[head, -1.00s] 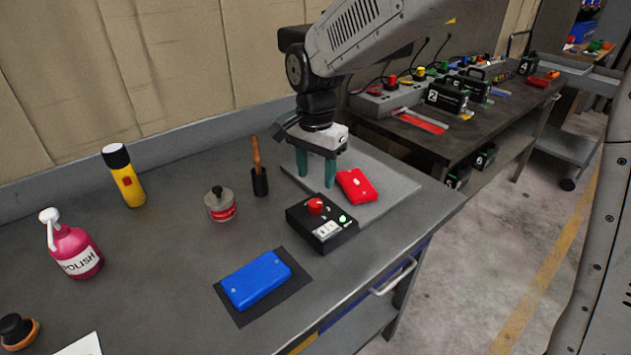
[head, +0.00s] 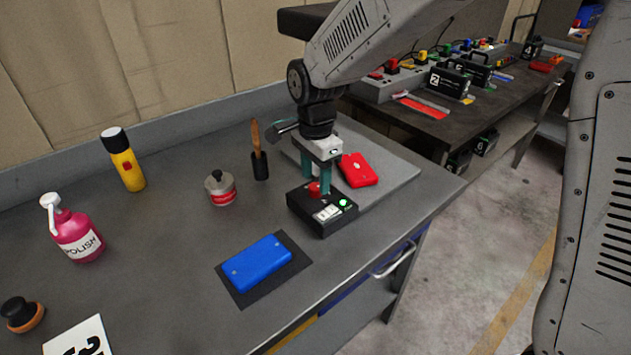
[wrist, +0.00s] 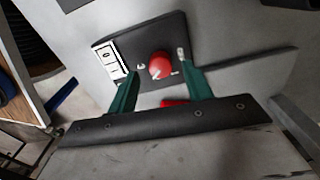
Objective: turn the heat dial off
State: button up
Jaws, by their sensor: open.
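The heat dial is a red round knob (wrist: 161,65) on top of a black control box (head: 318,224); it shows small between my fingers in the head view (head: 314,188). The box also has a lit green light (head: 343,203) and a white switch panel (head: 327,213). My gripper (head: 319,190) points down over the box. In the wrist view my gripper (wrist: 158,80) has its green fingers apart, one on each side of the knob. I cannot tell whether either finger touches it. White marks show on the panel beside the knob.
A red block (head: 358,170) lies on a grey board (head: 396,180) just behind the box. A blue block (head: 257,263) lies on a dark mat (head: 239,298) in front. A tin (head: 220,188), a brush in a holder (head: 260,165), a yellow bottle (head: 126,168) and a pink polish bottle (head: 75,235) stand to the left.

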aim_at(314, 188)
jog(key=shift+f, duration=1.2)
jog(key=c, duration=1)
jog(key=shift+o, duration=0.2)
